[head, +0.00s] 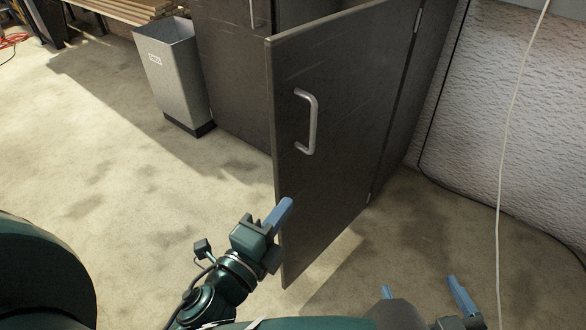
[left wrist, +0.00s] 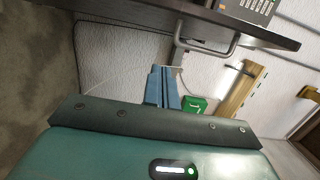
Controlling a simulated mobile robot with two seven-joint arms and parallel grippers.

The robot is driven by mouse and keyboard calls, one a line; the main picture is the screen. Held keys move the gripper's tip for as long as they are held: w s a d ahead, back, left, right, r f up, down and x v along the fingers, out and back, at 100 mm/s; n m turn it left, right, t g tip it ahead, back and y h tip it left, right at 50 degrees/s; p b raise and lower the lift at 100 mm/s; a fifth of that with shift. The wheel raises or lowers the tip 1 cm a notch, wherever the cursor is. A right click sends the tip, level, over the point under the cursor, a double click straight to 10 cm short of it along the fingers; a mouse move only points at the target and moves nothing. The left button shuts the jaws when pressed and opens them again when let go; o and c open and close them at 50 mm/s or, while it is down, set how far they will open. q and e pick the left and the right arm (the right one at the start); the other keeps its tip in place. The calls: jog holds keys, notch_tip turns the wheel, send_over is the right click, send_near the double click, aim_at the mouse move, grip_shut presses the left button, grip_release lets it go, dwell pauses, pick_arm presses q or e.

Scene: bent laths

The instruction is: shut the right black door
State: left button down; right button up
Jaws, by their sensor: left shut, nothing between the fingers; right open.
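The right black door (head: 345,130) stands open in the head view. Its hinges are at the right and its free edge points toward me. A pale bar handle (head: 306,122) is on the face that I see. My left gripper (head: 280,214) is shut and empty, low near the free edge; I cannot tell whether it touches the door. In the left wrist view its blue fingers (left wrist: 162,88) are together, below a dark panel with a bar handle (left wrist: 228,48). My right gripper (head: 424,293) is open and empty at the bottom, right of the door; its lower part is cut off.
The left black door (head: 228,65) looks shut. A grey metal bin (head: 172,70) stands left of it. Wooden laths (head: 125,10) lie at the upper left. A white cable (head: 510,110) hangs before the rough wall at the right. The floor at the left is clear.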

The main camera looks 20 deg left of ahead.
aim_at(290, 167)
pick_arm(q)
jog(key=w, duration=0.3)
jog(key=w+a, duration=0.1)
jog(key=w, duration=0.6)
jog(key=shift+w+a, duration=0.35)
jog(key=shift+a, duration=0.05)
jog(key=shift+a, duration=0.1)
